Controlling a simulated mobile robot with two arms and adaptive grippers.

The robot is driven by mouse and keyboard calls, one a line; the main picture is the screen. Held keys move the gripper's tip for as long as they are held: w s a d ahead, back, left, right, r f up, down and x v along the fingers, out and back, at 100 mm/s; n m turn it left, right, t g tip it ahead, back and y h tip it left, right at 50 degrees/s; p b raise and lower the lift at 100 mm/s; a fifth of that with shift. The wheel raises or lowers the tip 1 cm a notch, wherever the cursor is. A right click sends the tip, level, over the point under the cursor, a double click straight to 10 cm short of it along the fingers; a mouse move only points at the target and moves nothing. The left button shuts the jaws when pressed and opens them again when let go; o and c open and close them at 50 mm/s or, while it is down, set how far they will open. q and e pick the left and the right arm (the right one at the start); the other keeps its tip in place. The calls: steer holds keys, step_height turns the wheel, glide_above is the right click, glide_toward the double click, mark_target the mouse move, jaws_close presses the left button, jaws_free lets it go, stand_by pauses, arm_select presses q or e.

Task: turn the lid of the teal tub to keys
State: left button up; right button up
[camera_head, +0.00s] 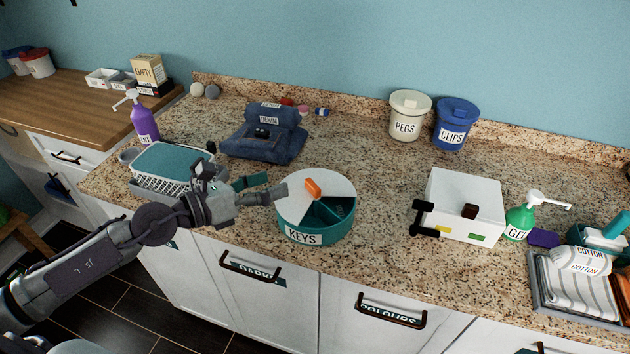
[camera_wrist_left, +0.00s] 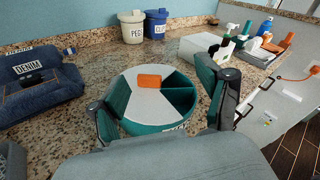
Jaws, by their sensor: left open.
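The teal tub (camera_head: 335,236) stands on the granite counter, with a KEYS label (camera_head: 303,238) on its front wall. Its round white lid (camera_head: 328,182) has an orange knob (camera_head: 313,187) and a wedge-shaped opening. The opening faces front and right in the head view, showing teal compartments with a divider; its left end is near the KEYS label. My left gripper (camera_head: 274,186) is open at the tub's left side, its fingertips near the lid's edge. In the left wrist view the lid (camera_wrist_left: 150,103) and knob (camera_wrist_left: 149,81) lie between the spread fingers. Contact cannot be told.
A white box (camera_head: 464,205) with black handles stands right of the tub. Folded denim (camera_head: 263,142) and a lidded white basket (camera_head: 172,167) are to the left. PEGS (camera_head: 408,116) and CLIPS (camera_head: 455,124) tubs stand behind. The counter between tub and box is clear.

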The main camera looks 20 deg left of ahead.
mark_target(310, 186)
arm_select(q)
steer(key=w+d+f+m+g+p, duration=0.1)
steer(key=w+f, duration=0.1)
steer(key=w, duration=0.1)
steer(key=w+d+f+m+y+p, duration=0.1)
steer(key=w+d+f, duration=0.1)
steer(key=w, duration=0.1)
steer(key=w+d+f+m+g+p, duration=0.1)
steer(key=w+d+f+m, duration=0.1)
steer(key=w+f, duration=0.1)
steer(key=shift+g+y+p, duration=0.3)
steer(key=shift+p, duration=0.05)
steer(key=shift+w+d+f, duration=0.35)
steer(key=shift+w+d, duration=0.05)
steer(key=shift+w, duration=0.1)
arm_select(e)
steer(key=r, duration=0.4)
steer(key=shift+w+d, duration=0.3)
steer(key=shift+d, duration=0.05)
arm_select(q)
steer(key=shift+c, duration=0.3)
jaws_close()
arm_select(e)
steer(key=shift+a+f, duration=0.1)
steer(key=shift+f, duration=0.1)
